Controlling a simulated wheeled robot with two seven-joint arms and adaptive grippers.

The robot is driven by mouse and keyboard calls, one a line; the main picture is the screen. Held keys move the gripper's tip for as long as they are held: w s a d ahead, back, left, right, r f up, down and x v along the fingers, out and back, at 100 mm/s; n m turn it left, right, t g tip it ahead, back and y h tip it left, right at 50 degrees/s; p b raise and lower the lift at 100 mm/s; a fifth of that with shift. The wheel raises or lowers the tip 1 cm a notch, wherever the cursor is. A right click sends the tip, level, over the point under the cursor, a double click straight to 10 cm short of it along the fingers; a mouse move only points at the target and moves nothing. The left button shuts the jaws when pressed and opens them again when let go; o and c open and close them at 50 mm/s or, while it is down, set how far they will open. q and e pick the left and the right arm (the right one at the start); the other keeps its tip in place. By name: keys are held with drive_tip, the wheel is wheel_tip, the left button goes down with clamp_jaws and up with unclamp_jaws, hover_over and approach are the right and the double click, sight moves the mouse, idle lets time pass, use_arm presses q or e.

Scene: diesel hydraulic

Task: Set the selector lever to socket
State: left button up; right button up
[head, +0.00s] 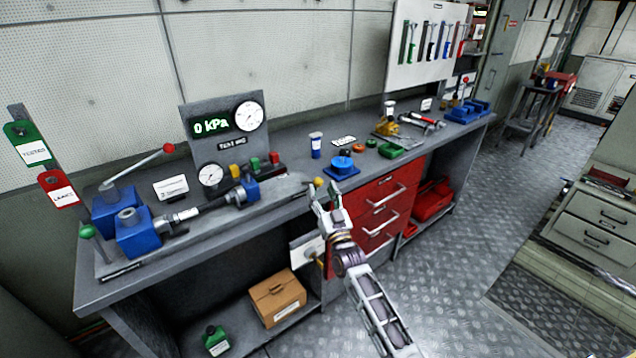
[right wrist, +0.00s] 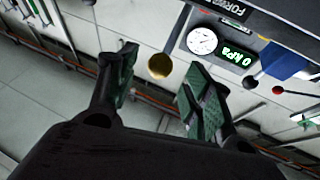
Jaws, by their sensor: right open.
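A lever with a yellow ball knob (head: 318,182) stands at the front edge of the bench, beside the test rig; I take it to be the selector lever. Its position marks cannot be read. My right gripper (head: 326,198) is right at this knob in the head view, fingers pointing up and away. In the right wrist view the gold knob (right wrist: 160,66) on its grey rod shows between and beyond the open fingers (right wrist: 158,88). I see no contact with it. My left gripper is not in view.
The test rig panel (head: 224,128) reads 0 kPa. A blue hand pump (head: 138,232) with a red-knobbed lever stands at the left. A blue round part (head: 342,165) and tools lie to the right on the bench (head: 90,292). Red drawers (head: 384,205) sit below.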

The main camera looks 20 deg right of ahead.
sight(320, 186)
drive_tip(key=shift+x, duration=1.15)
drive_tip(key=shift+w+r, duration=0.25)
drive_tip(key=shift+w, duration=0.3)
drive_tip(key=shift+w+r, duration=0.15)
drive_tip(key=shift+w, duration=0.25)
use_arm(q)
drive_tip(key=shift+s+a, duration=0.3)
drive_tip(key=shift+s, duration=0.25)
use_arm(e)
drive_tip(key=shift+c, duration=0.3)
drive_tip(key=c, duration=0.9)
clamp_jaws()
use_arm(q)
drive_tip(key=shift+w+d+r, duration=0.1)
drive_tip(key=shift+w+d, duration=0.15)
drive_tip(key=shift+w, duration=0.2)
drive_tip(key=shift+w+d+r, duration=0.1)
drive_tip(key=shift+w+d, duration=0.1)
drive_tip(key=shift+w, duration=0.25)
